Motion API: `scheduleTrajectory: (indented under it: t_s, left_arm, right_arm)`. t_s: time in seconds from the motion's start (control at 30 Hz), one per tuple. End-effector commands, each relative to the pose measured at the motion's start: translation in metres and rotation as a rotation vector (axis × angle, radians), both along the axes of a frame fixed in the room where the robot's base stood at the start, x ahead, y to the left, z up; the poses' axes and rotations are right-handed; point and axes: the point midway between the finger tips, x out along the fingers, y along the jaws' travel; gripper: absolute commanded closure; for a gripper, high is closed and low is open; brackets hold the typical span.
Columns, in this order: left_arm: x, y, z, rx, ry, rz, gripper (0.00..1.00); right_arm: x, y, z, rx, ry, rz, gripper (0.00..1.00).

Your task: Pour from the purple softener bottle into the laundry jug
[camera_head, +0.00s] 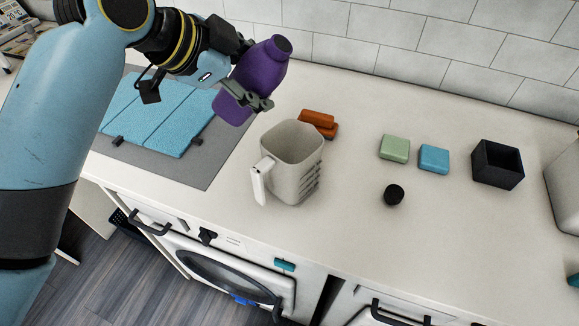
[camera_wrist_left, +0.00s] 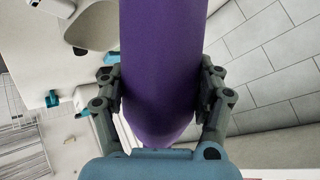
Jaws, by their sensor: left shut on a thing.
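The purple softener bottle (camera_head: 254,76) is held in the air by my left gripper (camera_head: 250,96), above the counter and up and to the left of the laundry jug. The bottle tilts, with its dark top end (camera_head: 282,44) up and to the right. In the left wrist view the bottle (camera_wrist_left: 162,70) fills the middle, with a gripper finger on each side. The beige laundry jug (camera_head: 296,165) stands upright on the counter with its open top facing up and a white handle at its left. It also shows partly in the left wrist view (camera_wrist_left: 92,27). My right gripper is not in view.
A black cap (camera_head: 393,195) lies right of the jug. Orange blocks (camera_head: 318,122) sit behind it. Green (camera_head: 394,147) and blue (camera_head: 433,158) blocks and a black open box (camera_head: 498,164) stand farther right. A folded blue towel (camera_head: 160,112) lies on a grey mat (camera_head: 215,160).

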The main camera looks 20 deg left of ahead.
Motion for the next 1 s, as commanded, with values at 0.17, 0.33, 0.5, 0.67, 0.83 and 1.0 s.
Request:
scheduleTrajectory:
  t_s: [0.17, 0.33, 0.5, 0.67, 0.83, 1.0]
  left_arm:
    - [0.0004, 0.0011, 0.0010, 0.030, -0.004, 0.001, 0.82]
    - [0.0005, 0.0025, -0.0003, 0.054, -0.004, 0.000, 0.82]
    - [0.0004, 0.0026, -0.0007, 0.053, -0.004, 0.001, 0.82]
    - [0.0004, 0.0026, -0.0007, 0.053, -0.004, 0.001, 0.82]
    - [0.0005, 0.0026, -0.0006, 0.053, -0.005, 0.000, 0.82]
    - [0.0005, 0.0027, -0.0004, 0.055, -0.004, 0.001, 0.82]
  right_arm:
    - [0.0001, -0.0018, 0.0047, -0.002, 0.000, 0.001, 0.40]
    - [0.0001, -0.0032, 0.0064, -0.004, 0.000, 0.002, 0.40]
    - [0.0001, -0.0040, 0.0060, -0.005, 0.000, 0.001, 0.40]
    - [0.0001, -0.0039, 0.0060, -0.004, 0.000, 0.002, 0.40]
    - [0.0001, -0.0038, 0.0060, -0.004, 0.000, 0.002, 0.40]
    - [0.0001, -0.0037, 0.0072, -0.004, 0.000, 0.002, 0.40]
